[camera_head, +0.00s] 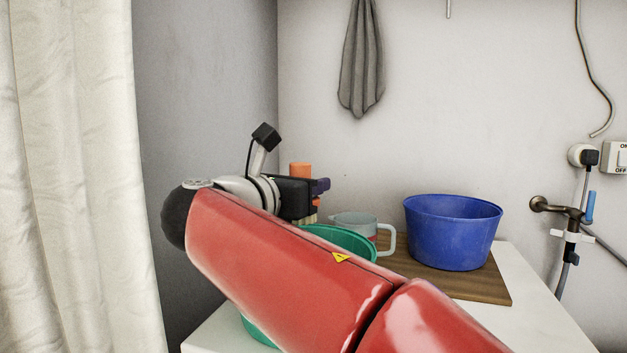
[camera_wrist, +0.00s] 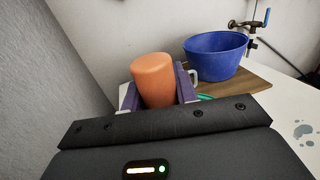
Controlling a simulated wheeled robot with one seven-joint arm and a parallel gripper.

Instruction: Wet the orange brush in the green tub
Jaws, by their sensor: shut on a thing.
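The orange brush (camera_head: 300,169) is held upright in my gripper (camera_head: 318,187), and pale bristles show below it in the head view. In the wrist view the brush's orange handle (camera_wrist: 154,78) stands between the two purple fingers of my gripper (camera_wrist: 158,90), which is shut on it. The green tub (camera_head: 340,238) stands on the white top, largely hidden behind my red arm. The brush appears above the tub's left rim; I cannot tell whether the bristles touch anything. A sliver of the tub's green rim (camera_wrist: 206,97) shows in the wrist view.
A blue tub (camera_head: 452,232) and a clear jug (camera_head: 355,225) stand on a wooden board (camera_head: 482,284) to the right. A tap (camera_head: 570,212) is on the right wall. A grey cloth (camera_head: 361,60) hangs behind. A pale curtain (camera_head: 80,180) is at left.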

